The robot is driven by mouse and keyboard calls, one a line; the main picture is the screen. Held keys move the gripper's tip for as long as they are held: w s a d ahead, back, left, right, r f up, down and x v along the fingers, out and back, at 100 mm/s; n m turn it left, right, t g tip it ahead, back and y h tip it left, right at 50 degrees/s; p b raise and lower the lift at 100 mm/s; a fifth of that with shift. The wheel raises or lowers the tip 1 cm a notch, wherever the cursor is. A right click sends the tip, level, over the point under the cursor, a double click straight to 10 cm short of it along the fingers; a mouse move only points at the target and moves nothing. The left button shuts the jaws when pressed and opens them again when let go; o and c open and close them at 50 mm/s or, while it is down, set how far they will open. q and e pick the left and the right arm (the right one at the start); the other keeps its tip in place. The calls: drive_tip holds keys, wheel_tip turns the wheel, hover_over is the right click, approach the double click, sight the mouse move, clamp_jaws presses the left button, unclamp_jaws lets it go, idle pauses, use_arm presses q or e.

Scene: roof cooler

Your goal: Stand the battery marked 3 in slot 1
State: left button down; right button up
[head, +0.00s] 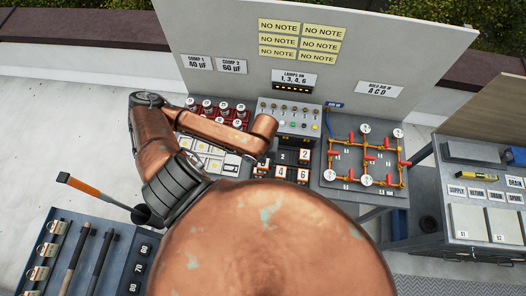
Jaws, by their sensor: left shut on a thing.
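A dark battery rack (294,144) stands below the switch panel. Batteries marked 2 (304,155), 4 (281,172) and 6 (303,174) show white number faces and orange bodies. I cannot read a 3 on any of them. The rack's left part is hidden by my left arm, and I cannot make out slot 1. My left gripper (266,151) is at the rack's left side, mostly hidden under its copper wrist. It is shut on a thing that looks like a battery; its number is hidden. My right gripper is not in view.
A pipe board (365,158) lies to the right. A grey cabinet (480,200) stands far right. A tool tray (75,255) and an orange-handled tool (85,187) are at left.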

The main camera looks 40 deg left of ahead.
use_arm(q)
drive_tip(key=shift+w+a+f+b, duration=0.45)
drive_tip(key=shift+w+a+f, duration=0.3)
drive_tip(key=shift+w, duration=0.05)
drive_tip(key=w+a+f+p, duration=0.1)
drive_tip(key=w+a+f, duration=0.2)
drive_tip(key=w+a+f+p, duration=0.1)
drive_tip(key=w+a+f, duration=0.2)
drive_tip(key=shift+w+f, duration=0.3)
drive_tip(key=shift+w, duration=0.05)
drive_tip(key=shift+w+a+f, duration=0.25)
drive_tip(key=shift+w+f, duration=0.05)
drive_tip(key=shift+f, duration=1.75)
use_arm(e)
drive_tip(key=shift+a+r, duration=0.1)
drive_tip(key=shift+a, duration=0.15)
use_arm(q)
drive_tip(key=c, duration=1.3)
unclamp_jaws()
drive_tip(key=shift+f, duration=0.1)
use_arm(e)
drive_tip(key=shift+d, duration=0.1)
